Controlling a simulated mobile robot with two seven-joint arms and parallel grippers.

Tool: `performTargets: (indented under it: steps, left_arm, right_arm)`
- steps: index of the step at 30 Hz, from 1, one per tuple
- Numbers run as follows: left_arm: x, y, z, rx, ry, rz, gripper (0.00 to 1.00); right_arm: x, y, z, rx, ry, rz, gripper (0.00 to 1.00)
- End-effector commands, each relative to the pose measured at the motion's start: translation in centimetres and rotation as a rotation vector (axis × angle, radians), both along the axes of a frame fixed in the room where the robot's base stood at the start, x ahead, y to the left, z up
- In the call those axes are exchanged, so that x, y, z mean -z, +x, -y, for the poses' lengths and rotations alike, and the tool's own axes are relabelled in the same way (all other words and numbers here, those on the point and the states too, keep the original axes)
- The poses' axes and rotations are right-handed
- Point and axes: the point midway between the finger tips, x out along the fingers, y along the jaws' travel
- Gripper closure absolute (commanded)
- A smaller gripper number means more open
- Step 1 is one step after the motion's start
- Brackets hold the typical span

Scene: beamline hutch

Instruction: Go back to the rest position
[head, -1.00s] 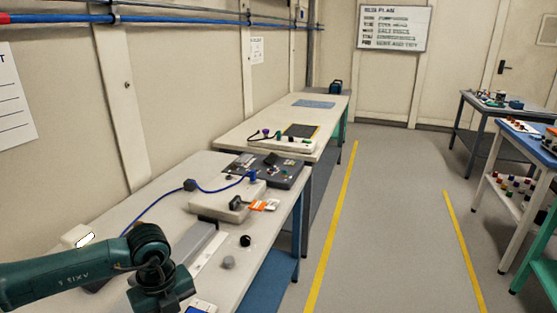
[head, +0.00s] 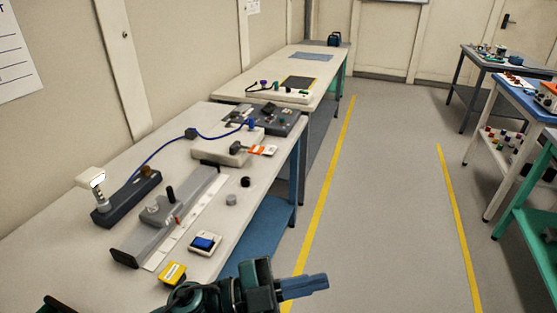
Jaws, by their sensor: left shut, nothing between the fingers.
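My left gripper (head: 318,283) is at the bottom of the head view, just off the near right edge of the workbench (head: 60,240). Its fingers point right over the floor and are shut with nothing between them. My right gripper is not in view.
On the bench stand a grey slide rail (head: 190,205), a dark block with a white-topped post (head: 128,198), a blue-button box (head: 205,243) and a yellow box (head: 172,273). A blue cable (head: 160,168) crosses it. The floor aisle (head: 390,200) is clear; more tables stand right.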

Motion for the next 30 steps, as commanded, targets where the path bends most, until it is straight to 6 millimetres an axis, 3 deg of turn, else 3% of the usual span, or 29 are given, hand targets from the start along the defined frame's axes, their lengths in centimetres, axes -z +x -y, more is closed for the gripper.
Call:
performTargets:
  steps: [4, 8, 12, 15, 18, 21, 30]
  left_arm:
    - [1.0, 3.3, -3.5, -0.387, -0.198, -0.225, 1.0]
    - [6.2, 4.6, -8.9, -0.73, -0.22, -0.474, 1.0]
    - [14.0, 1.9, -14.6, -1.013, -0.125, -0.768, 1.0]
    - [18.1, -1.1, -17.1, -1.121, -0.043, -0.929, 1.0]
    - [20.7, -3.7, -18.6, -1.176, 0.021, -1.039, 1.0]
    - [21.9, -5.2, -19.3, -1.199, 0.057, -1.097, 1.0]
    - [22.3, -5.7, -19.6, -1.204, 0.07, -1.116, 1.0]
  right_arm:
    - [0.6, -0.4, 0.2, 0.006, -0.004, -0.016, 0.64]
    - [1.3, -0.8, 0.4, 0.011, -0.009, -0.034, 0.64]
    - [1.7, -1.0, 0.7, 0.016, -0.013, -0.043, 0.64]
    - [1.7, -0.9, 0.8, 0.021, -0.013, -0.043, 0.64]
    - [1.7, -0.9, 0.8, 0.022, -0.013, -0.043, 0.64]
    - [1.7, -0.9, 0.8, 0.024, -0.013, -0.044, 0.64]
    - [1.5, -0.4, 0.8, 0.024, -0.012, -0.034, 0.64]
